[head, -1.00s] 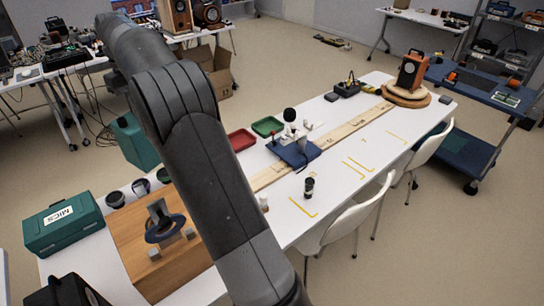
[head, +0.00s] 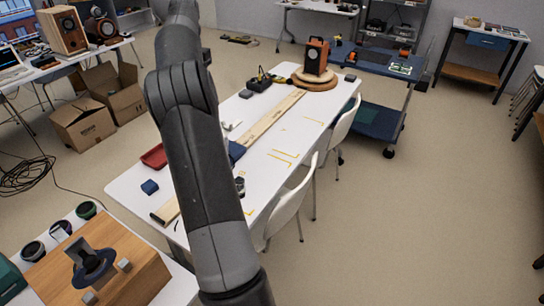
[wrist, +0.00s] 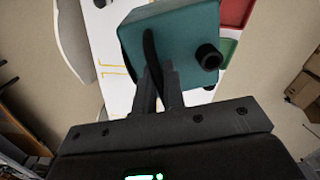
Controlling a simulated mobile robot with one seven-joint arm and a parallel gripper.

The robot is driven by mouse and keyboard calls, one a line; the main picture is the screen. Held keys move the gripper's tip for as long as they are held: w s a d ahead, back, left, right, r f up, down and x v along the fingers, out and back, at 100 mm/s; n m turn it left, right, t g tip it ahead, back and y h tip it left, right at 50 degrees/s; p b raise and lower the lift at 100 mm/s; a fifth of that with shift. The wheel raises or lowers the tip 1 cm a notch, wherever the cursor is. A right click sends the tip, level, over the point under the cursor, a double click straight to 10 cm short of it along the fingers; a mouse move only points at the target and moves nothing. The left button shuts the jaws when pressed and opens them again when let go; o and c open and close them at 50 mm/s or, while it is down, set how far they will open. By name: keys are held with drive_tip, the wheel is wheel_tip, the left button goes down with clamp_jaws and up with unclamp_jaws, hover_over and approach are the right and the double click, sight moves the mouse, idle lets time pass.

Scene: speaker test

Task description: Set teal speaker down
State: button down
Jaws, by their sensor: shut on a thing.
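The teal speaker (wrist: 188,40) fills the upper middle of the wrist view, with a dark strap-like handle and a round black port or knob on one face. My gripper (wrist: 157,78) is shut on it at the dark handle. The speaker appears held over the long white table (wrist: 120,85); its height above the table is hard to tell. In the head view, my arm hides both gripper and speaker. The table (head: 315,120) carries yellow tape marks (head: 285,154).
An orange-brown speaker (head: 315,57) stands on a round wooden base at the table's far end. A wooden plank (head: 270,120), a red tray (head: 153,157) and a blue block (head: 150,187) lie on the table. White chairs (head: 290,215) line its right side. The taped area looks mostly clear.

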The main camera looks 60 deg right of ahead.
drive_tip(key=s+d+m, duration=0.7)
drive_tip(key=s+d, duration=0.4)
drive_tip(key=s, duration=0.3)
drive_tip(key=s+d+m, duration=0.6)
drive_tip(key=s+d, duration=0.4)
drive_tip(key=s, duration=0.4)
wheel_tip(320, 180, down, 10)
drive_tip(key=w+f+h, duration=0.1)
drive_tip(key=w+f, duration=1)
drive_tip(key=shift+w+f+t, duration=0.2)
drive_tip(key=shift+w+t, duration=0.1)
drive_tip(key=shift+w, duration=0.05)
drive_tip(key=c, duration=1.5)
unclamp_jaws()
drive_tip(key=shift+f, duration=0.15)
